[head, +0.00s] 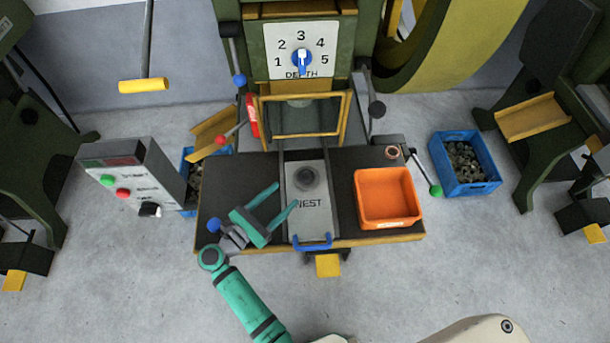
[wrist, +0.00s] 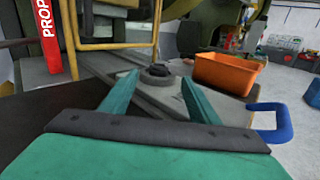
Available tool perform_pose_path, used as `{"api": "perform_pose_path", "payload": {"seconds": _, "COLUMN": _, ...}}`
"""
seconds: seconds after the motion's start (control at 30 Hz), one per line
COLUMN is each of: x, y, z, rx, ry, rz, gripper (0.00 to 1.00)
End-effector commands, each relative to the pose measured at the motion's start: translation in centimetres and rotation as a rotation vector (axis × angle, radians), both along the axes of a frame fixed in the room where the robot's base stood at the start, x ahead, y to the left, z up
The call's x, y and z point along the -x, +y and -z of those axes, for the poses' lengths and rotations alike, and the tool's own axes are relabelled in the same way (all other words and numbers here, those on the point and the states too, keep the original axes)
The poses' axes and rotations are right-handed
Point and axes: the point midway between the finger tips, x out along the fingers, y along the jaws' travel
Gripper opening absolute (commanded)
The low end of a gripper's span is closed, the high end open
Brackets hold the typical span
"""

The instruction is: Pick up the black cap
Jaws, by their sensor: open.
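A dark round piece that looks like the black cap (head: 306,177) sits on the grey nest plate (head: 311,222) in the middle of the bench. In the wrist view the cap (wrist: 158,72) shows ahead, between and beyond the fingertips. My gripper (head: 287,195) is open and empty, just left of the cap and nearer the front, with its fingers pointing to the plate. The wrist view shows both teal fingers of my gripper (wrist: 159,78) spread wide, apart from the cap.
An orange tray (head: 388,224) stands right of the nest; a copper ring (head: 392,152) lies behind it. A yellow-framed guard (head: 305,134) stands behind the nest. A blue handle (head: 312,243) juts from the plate's front. A control box (head: 134,177) stands left, a blue crate (head: 465,187) right.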

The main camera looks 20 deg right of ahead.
Motion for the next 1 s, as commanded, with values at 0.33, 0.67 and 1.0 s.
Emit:
{"api": "perform_pose_path", "payload": {"seconds": 0.33, "x": -1.4, "y": -2.8, "z": 0.2, "rx": 0.013, "ry": 0.025, "rz": -0.006, "gripper": 0.56}}
{"api": "perform_pose_path", "payload": {"seconds": 0.67, "x": -2.6, "y": -5.2, "z": 0.2, "rx": 0.012, "ry": 0.023, "rz": -0.006, "gripper": 0.56}}
{"api": "perform_pose_path", "payload": {"seconds": 1.0, "x": -4.4, "y": -8.7, "z": 0.3, "rx": 0.011, "ry": 0.022, "rz": -0.007, "gripper": 0.56}}
